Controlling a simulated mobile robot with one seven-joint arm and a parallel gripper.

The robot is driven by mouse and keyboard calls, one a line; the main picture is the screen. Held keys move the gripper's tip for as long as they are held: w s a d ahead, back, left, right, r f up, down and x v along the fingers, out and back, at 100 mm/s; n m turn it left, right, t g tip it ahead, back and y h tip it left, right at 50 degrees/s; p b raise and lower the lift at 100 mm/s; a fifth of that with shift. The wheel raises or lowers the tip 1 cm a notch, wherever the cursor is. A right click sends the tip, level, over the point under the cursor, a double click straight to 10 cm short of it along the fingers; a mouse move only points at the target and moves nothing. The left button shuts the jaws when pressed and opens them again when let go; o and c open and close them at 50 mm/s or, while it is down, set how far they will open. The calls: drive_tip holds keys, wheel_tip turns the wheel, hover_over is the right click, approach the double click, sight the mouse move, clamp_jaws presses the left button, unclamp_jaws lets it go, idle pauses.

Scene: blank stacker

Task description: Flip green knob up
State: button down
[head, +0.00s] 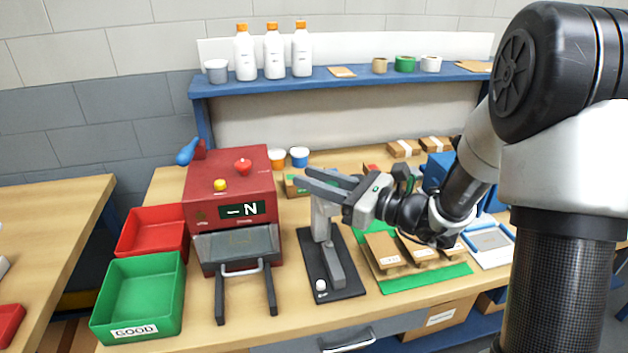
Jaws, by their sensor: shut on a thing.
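I cannot make out a green knob in the head view; it may be hidden behind my gripper. My gripper (322,184) reaches in from the right, fingers pointing left, over the top of a light grey upright stand (323,226). The stand rises from a dark base plate (322,290) that has a white knob near its front. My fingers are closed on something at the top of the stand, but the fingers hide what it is. The red machine (198,178) to the left carries a yellow knob (220,185), a red knob (243,167) and a blue-tipped lever (187,152).
A green GOOD bin (138,332) and a red bin (183,240) stand left of the machine. A green mat (440,279) with brown blocks lies right of the stand. A blue shelf (330,84) with bottles and tape runs behind. The front table strip is mostly clear.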

wheel_tip(320, 180, up, 5)
drive_tip(key=shift+f+p, duration=0.1)
drive_tip(key=shift+p, duration=1)
drive_tip(key=c, duration=1.5)
unclamp_jaws()
drive_tip(key=v, duration=1.7)
drive_tip(key=shift+s+d, duration=0.1)
drive_tip(key=shift+d, duration=0.05)
